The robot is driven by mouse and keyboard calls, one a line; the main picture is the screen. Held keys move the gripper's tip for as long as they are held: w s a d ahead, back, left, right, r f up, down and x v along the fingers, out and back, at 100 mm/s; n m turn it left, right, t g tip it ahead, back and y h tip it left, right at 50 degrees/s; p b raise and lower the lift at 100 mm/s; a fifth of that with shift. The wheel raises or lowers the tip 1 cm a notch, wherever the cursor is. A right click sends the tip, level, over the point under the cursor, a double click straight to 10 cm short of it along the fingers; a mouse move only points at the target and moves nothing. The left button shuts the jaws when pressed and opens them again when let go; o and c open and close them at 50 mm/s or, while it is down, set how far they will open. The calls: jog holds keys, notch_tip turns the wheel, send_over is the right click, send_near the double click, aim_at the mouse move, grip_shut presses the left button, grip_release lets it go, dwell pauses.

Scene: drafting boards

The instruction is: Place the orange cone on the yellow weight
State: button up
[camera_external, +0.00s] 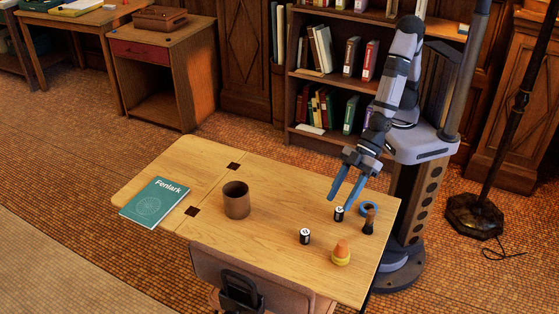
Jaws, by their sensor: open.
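The orange cone (342,245) sits upright on top of the yellow weight (340,260), near the front right of the wooden table. The cone looks blunt-topped, and the two appear to touch. My gripper (342,200) has its two blue fingers spread apart with nothing between them. It hangs above the right part of the table, behind the cone and weight and apart from them.
One black cylinder with a white label (339,214) is just below my fingertips in the picture; another (305,237) stands left of the cone. A brown cup (237,201) and teal book (155,202) are left.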

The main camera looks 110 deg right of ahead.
jog(key=s+d+g, duration=0.1)
jog(key=d, duration=0.3)
jog(key=s+d+f+m+g+h, duration=0.1)
jog(key=s+d, duration=0.1)
jog(key=d, duration=0.3)
jog(key=s+d+g+h, duration=0.1)
jog(key=s+d, duration=0.1)
jog(key=d, duration=0.3)
jog(key=shift+d+f+m+g, duration=0.15)
jog(key=shift+m+g, duration=0.15)
jog(key=shift+g, duration=0.1)
jog(key=s+d+m+g+h, duration=0.1)
jog(key=s+d+g+h, duration=0.1)
jog(key=s+d, duration=0.8)
jog(key=shift+d+r+m+g, duration=0.2)
jog(key=shift+d+m+g, duration=0.2)
jog(key=shift+d+g, duration=0.5)
jog(key=shift+r, duration=0.1)
notch_tip(320, 180, up, 16)
jog(key=p, duration=1.5)
jog(key=shift+f+p, duration=0.25)
jog(key=shift+p, duration=0.1)
